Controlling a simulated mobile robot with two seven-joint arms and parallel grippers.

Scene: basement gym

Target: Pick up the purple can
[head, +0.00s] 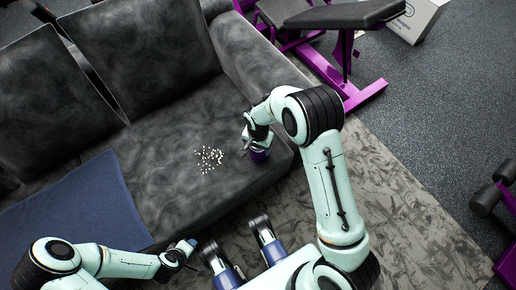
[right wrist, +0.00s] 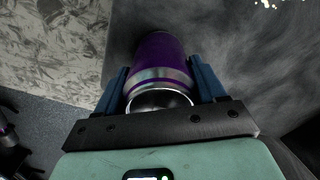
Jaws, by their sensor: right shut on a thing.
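The purple can (head: 260,155) is on or just above the right end of the dark sofa seat, near its front edge. My right gripper (head: 254,146) is shut on it, and the gripper hides much of the can in the head view. In the right wrist view the can (right wrist: 158,58) sits between the two blue fingers of the gripper (right wrist: 160,88), with its silver end toward the camera. I cannot tell whether the can touches the seat. My left gripper (head: 185,250) is near the sofa's front edge at lower left, holding nothing that I can see; its jaw opening is unclear.
Small white bits (head: 208,158) lie scattered on the sofa seat (head: 165,190) left of the can. A blue cloth (head: 80,205) covers the sofa's left part. The sofa's armrest (head: 245,55) rises behind the can. A purple weight bench (head: 345,85) stands beyond, and a patterned rug (head: 400,215) lies at right.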

